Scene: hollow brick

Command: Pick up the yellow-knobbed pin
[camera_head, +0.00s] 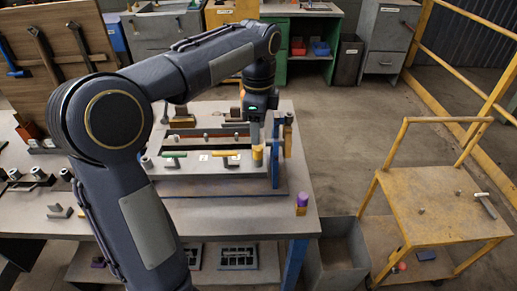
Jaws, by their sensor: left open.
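A small upright yellow piece (257,155), which looks like the yellow knob of the pin, stands at the right end of the grey fixture (200,167) on the workbench. Its lower part is not clear at this size. My left gripper (254,138) points down just above and behind this yellow piece, its jaws open. The fingers are small and dark, and I cannot tell whether they touch the yellow piece. My right gripper is not in view.
A green-handled part (174,154) sits left on the fixture. A purple-topped piece (302,203) stands near the bench's right edge. A yellow cart (435,200) is beyond it.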

